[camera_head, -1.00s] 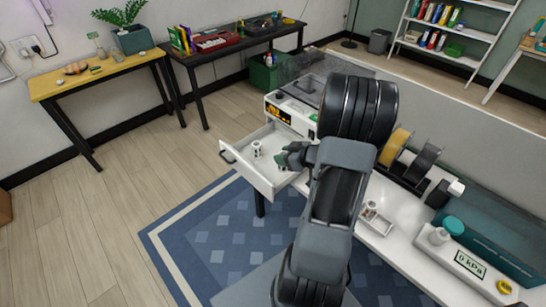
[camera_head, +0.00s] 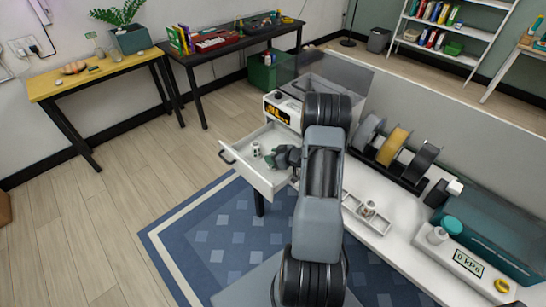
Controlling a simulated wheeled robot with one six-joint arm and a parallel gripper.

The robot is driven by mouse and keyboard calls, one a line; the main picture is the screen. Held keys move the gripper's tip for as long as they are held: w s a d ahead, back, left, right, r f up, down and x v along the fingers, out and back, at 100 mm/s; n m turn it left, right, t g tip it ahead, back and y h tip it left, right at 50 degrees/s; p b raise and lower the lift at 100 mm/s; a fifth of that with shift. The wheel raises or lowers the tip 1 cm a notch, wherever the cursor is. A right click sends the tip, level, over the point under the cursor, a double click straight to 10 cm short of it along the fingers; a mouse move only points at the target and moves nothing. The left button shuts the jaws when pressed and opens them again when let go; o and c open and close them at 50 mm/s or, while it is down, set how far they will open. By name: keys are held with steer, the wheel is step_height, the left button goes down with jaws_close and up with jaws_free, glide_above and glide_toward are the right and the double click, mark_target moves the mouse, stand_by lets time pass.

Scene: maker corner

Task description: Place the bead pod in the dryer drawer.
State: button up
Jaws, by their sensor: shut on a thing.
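The dryer drawer (camera_head: 239,171) is white, has a dark handle and is pulled out to the left from the white dryer (camera_head: 274,113). A small white cylinder with dark marks (camera_head: 256,149) stands upright in it. A similar white cylinder (camera_head: 369,208) sits in a small divided tray on the bench. My gripper (camera_head: 272,160) is over the right part of the drawer, right of the standing cylinder. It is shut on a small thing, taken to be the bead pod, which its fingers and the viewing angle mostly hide. I cannot tell whether this thing touches the drawer floor.
My arm covers part of the white bench (camera_head: 396,237). A rack of spools (camera_head: 394,148) and a white box with a kPa display (camera_head: 468,262) stand on the bench. A clear lid (camera_head: 338,75) rises behind the dryer. The floor left of the drawer is clear.

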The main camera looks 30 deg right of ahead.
steer(key=shift+f, duration=0.25)
steer(key=shift+f, duration=0.1)
steer(key=shift+f, duration=0.15)
steer(key=o, duration=0.9)
steer(key=shift+o, duration=0.2)
